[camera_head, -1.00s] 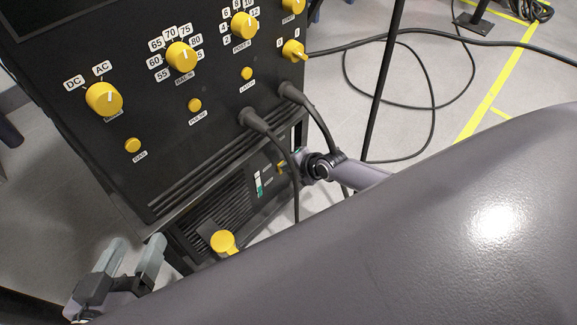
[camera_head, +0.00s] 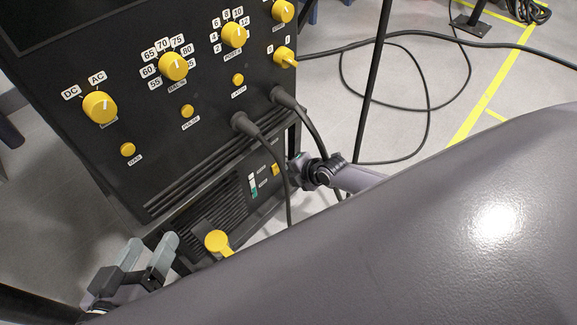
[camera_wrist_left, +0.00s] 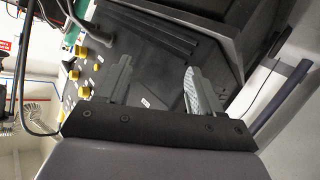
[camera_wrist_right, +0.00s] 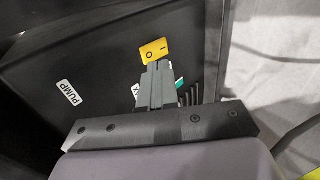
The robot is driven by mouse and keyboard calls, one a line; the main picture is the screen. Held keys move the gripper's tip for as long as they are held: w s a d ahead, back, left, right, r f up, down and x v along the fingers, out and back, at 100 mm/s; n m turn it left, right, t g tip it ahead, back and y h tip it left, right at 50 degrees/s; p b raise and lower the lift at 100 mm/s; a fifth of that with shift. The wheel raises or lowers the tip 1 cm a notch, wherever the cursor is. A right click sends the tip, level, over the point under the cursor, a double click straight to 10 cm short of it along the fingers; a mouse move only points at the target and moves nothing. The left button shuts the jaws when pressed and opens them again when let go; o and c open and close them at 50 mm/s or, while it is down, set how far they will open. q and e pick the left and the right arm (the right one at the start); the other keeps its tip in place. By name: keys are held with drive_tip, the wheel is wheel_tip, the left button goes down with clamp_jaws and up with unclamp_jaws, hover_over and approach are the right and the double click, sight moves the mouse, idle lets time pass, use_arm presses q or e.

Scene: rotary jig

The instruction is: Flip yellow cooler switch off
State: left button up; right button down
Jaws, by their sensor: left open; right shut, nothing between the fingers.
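The yellow cooler switch (camera_wrist_right: 154,50) is a small rocker marked O and I on the dark lower panel in the right wrist view. It shows as a small yellow patch in the head view (camera_head: 276,169). My right gripper (camera_wrist_right: 157,72) is shut and empty. Its fingertips are close to the switch's lower edge in the right wrist view; I cannot tell whether they touch it. In the head view my right gripper (camera_head: 297,166) is just right of the switch. My left gripper (camera_head: 151,247) is open and empty, low beside the machine's lower left corner; its spread fingers also show in the left wrist view (camera_wrist_left: 156,75).
The black machine panel (camera_head: 140,175) carries several yellow knobs and buttons. Two black cables (camera_head: 268,138) hang from its plugs, close to my right gripper. A yellow cap (camera_head: 217,241) sticks out below the vents. A PUMP label (camera_wrist_right: 69,92) is left of the switch.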

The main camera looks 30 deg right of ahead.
use_arm(q)
drive_tip(key=shift+s+a+r+m+y+p, duration=0.35)
drive_tip(key=shift+a+y+p, duration=0.3)
drive_tip(key=shift+p, duration=0.45)
drive_tip(key=shift+s+a+r+m+y+p, duration=0.15)
drive_tip(key=shift+s+a+y+p, duration=0.25)
drive_tip(key=shift+a+p, duration=0.6)
drive_tip(key=shift+s+a+r+m+y+p, duration=0.1)
drive_tip(key=shift+s+a+r+y+p, duration=0.3)
drive_tip(key=shift+p, duration=0.8)
use_arm(e)
drive_tip(key=r+v, duration=0.1)
drive_tip(key=v, duration=0.9)
drive_tip(key=shift+r, duration=0.2)
use_arm(q)
drive_tip(key=shift+a+f, duration=0.15)
drive_tip(key=shift+a, duration=0.05)
use_arm(e)
drive_tip(key=shift+w+a, duration=0.1)
drive_tip(key=shift+a, duration=0.1)
